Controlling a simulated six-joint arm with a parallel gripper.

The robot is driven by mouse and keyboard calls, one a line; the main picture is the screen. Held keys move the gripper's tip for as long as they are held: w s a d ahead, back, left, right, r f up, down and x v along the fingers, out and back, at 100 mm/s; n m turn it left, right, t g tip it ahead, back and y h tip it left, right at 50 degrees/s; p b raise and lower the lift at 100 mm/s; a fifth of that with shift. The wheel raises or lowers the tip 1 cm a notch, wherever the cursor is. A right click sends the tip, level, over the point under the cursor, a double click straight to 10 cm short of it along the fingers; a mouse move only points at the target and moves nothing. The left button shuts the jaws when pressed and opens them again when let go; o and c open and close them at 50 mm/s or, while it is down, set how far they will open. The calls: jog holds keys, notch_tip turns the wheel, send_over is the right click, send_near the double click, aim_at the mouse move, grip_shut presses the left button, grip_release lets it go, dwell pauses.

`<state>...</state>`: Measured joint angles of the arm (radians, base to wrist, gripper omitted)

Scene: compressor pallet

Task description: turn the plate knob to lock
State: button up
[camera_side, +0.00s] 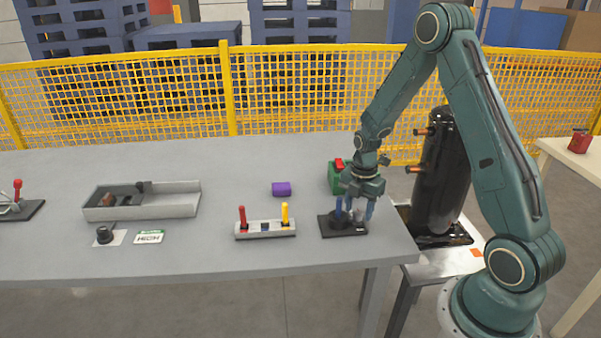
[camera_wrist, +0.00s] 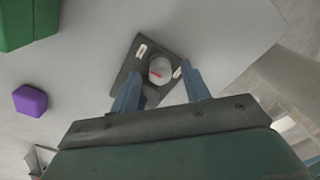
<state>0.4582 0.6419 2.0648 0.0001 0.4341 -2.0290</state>
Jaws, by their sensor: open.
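The black plate (camera_side: 345,231) lies near the table's right end, and it also shows in the wrist view (camera_wrist: 128,66). On it is a round grey plate knob (camera_wrist: 160,68) with a red mark, and two small white labels sit on the plate. My gripper (camera_side: 355,213) is open and pointing down over the plate. In the wrist view its two blue fingers (camera_wrist: 160,78) are to the left and right of the knob; I cannot tell whether they touch it. A darker round part near the left finger is partly hidden.
A green block (camera_side: 335,177) with a red top stands just behind my gripper. A purple block (camera_side: 281,189) and a base with red and yellow levers (camera_side: 265,230) are to the left. A grey tray (camera_side: 155,212) is farther left. The table's right edge is close.

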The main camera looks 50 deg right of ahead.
jog(key=shift+f, duration=0.15)
jog(key=c, duration=1)
